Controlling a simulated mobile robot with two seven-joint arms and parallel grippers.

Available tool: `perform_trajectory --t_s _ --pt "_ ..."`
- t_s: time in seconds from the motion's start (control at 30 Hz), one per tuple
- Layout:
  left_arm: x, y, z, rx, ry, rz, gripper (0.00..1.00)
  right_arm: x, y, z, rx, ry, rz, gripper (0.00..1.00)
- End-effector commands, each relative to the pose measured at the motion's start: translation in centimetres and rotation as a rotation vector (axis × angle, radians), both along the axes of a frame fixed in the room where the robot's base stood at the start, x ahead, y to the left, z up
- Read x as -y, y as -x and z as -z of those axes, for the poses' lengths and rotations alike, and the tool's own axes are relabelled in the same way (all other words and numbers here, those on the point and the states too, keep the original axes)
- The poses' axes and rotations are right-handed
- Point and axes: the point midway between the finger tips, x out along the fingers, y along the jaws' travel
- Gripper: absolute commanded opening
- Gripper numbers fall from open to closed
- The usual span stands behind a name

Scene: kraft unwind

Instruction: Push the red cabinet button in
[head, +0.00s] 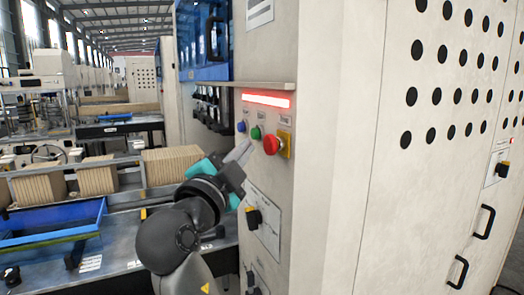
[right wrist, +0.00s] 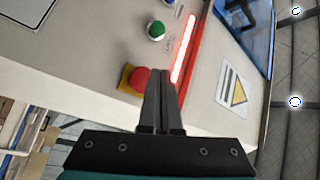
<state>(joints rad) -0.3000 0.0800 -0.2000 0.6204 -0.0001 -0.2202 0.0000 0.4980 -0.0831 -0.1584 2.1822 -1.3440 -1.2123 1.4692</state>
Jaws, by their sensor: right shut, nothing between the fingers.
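The red button (head: 271,144) is a round mushroom head on a yellow plate (head: 286,144) on the pale cabinet's narrow face, below a lit red strip. It also shows in the right wrist view (right wrist: 138,77), just left of the fingertips. My right gripper (head: 242,149) is shut and empty, its fingers pointing up and right toward the panel, left of the red button in the head view. In the right wrist view its closed fingers (right wrist: 159,84) overlap the panel beside the button. I cannot tell whether they touch the panel. My left gripper is not in view.
A green button (head: 256,132) and a blue button (head: 241,126) sit left of the red one. A ledge (head: 240,86) juts out above the strip. A blue tray (head: 50,236) and brown stacks (head: 172,164) stand left.

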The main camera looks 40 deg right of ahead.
Motion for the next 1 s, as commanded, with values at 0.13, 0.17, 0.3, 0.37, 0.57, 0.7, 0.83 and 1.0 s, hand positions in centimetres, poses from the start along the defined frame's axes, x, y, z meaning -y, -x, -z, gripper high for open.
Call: perform_trajectory --t_s 0.13,0.17,0.3,0.37,0.57,0.7,0.83,1.0 --pt "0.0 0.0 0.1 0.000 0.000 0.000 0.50 -0.1 0.0 0.0 0.000 0.001 0.001 0.00" --pt "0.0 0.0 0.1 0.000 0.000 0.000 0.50 -0.1 0.0 -0.1 0.000 0.001 0.001 0.00" --pt "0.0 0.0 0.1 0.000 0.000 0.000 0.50 -0.2 0.0 -0.1 0.000 0.000 0.001 0.00" --pt "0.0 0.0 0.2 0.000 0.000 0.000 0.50 -0.3 -0.1 0.0 0.000 0.000 0.000 0.00" --pt "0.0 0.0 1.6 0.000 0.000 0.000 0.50 -2.1 -0.6 0.2 0.002 -0.002 -0.002 0.00" --pt "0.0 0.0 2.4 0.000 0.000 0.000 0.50 -3.5 -0.9 0.3 0.001 -0.003 -0.003 0.00" --pt "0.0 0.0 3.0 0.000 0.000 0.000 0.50 -4.5 -1.1 0.2 0.001 -0.002 -0.002 0.00" --pt "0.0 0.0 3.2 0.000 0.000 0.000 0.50 -5.0 -1.2 0.0 -0.001 0.001 0.000 0.00"
